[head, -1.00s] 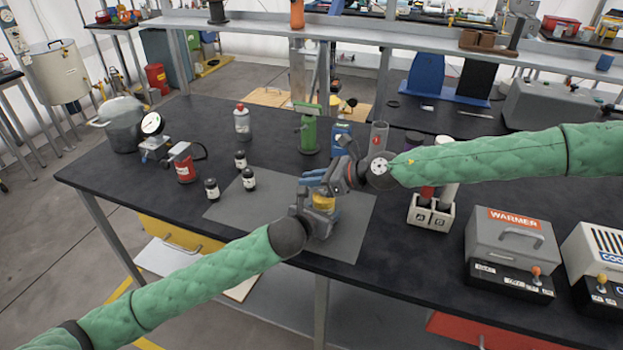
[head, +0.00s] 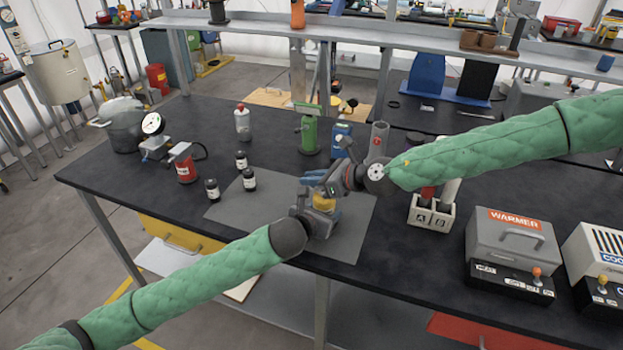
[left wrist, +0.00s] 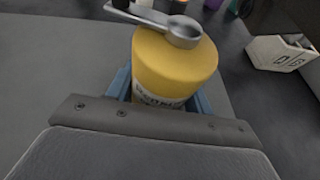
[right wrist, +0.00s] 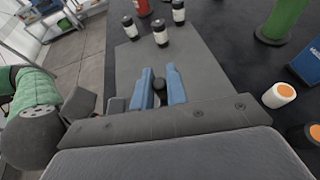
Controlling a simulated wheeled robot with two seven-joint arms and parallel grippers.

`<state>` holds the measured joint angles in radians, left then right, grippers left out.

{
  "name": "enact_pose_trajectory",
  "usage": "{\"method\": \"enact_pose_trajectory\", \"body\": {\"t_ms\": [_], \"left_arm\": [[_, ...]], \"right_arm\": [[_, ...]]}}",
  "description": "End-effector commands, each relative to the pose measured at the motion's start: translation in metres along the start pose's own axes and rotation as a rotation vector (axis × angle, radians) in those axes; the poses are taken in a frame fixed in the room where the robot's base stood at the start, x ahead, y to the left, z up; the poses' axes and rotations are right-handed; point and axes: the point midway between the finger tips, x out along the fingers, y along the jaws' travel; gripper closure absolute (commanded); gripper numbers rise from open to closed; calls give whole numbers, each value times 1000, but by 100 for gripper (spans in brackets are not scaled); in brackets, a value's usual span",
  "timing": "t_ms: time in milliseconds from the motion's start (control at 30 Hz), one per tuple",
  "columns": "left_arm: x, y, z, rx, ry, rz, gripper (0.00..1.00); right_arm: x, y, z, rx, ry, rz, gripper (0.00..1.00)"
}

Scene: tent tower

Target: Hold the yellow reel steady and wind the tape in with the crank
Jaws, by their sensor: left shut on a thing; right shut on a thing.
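The yellow reel (head: 323,203) stands on the grey mat (head: 348,240). In the left wrist view the reel (left wrist: 172,68) is upright, with a metal crank arm (left wrist: 160,20) across its top. My left gripper (head: 318,215) is shut around the reel's body, its blue fingers on either side. My right gripper (head: 318,180) is above the reel, shut on the crank's dark knob (right wrist: 160,97), which shows between its blue fingers in the right wrist view. The tape cannot be made out, and the reel is hidden in the right wrist view.
Several small black bottles (head: 241,160) stand at the mat's left. A green post (head: 309,132) and a blue box (head: 341,137) stand behind. A white A/B holder (head: 431,216) and the warmer (head: 512,245) are to the right.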

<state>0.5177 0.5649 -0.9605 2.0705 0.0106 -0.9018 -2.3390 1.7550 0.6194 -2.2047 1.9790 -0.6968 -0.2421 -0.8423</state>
Motion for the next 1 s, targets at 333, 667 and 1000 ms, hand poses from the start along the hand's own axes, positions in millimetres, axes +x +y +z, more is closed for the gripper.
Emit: {"method": "enact_pose_trajectory", "body": {"t_ms": [333,667,1000], "left_arm": [[0,-2,0,0,0,-3,87],[0,0,-1,0,2,-1,87],[0,0,-1,-1,2,1,87]], "right_arm": [[-2,-8,1,58,-3,-152,100],[-7,-16,-1,149,-2,-375,100],[-12,-22,-3,222,-3,-554,100]]}}
